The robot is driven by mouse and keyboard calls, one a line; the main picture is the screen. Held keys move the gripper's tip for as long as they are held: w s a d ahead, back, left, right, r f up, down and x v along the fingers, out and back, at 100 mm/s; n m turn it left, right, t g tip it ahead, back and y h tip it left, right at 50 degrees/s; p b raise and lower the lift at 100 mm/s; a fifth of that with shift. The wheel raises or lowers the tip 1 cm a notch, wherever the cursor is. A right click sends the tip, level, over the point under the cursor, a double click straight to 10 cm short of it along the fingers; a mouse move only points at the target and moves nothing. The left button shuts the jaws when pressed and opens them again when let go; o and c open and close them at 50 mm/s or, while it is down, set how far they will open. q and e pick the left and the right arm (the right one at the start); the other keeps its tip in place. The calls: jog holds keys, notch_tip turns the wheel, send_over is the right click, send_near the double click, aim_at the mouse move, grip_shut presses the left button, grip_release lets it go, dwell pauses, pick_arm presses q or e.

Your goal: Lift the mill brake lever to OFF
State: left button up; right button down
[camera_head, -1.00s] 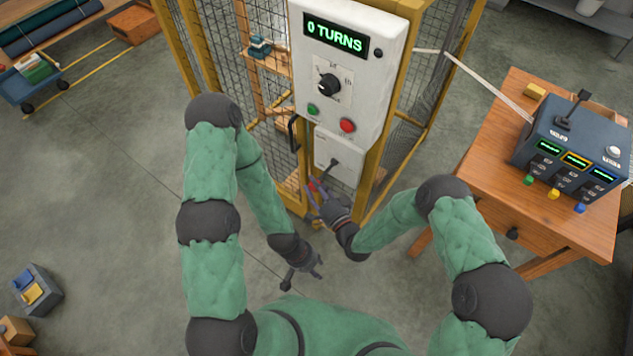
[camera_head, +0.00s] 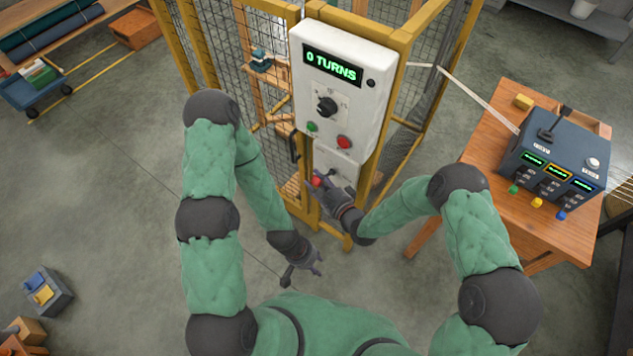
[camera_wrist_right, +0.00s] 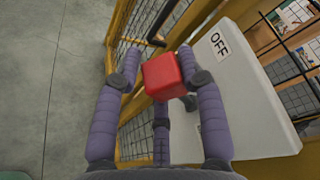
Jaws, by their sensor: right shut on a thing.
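The mill brake lever ends in a red block-shaped knob (camera_head: 316,182), in front of the white lower panel (camera_head: 331,158) of the mill's control post. My right gripper (camera_head: 318,183) is shut on this knob. The right wrist view shows the red knob (camera_wrist_right: 161,77) between the purple fingers. An OFF label (camera_wrist_right: 219,45) is on the white panel, above and to the right of the knob there. The lever's shaft is mostly hidden behind the knob and fingers. My left gripper (camera_head: 302,277) hangs empty and open, low and apart from the post.
Above the lever, the control box (camera_head: 347,85) reads 0 TURNS and has a dial plus green and red buttons. Yellow-framed mesh fencing (camera_head: 205,60) surrounds the post. A wooden table (camera_head: 490,130) with a blue console stands right.

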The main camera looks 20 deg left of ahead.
jog(key=shift+w+r, duration=0.5)
jog(key=shift+r, duration=0.1)
jog(key=c, duration=1)
grip_release()
jog(key=shift+r, duration=0.1)
jog(key=shift+o, duration=0.2)
jog(key=shift+d, duration=0.15)
jog(key=shift+s+d, duration=0.2)
jog(key=v, duration=1.1)
jog(key=shift+s+f, duration=0.3)
jog(key=shift+s, duration=0.2)
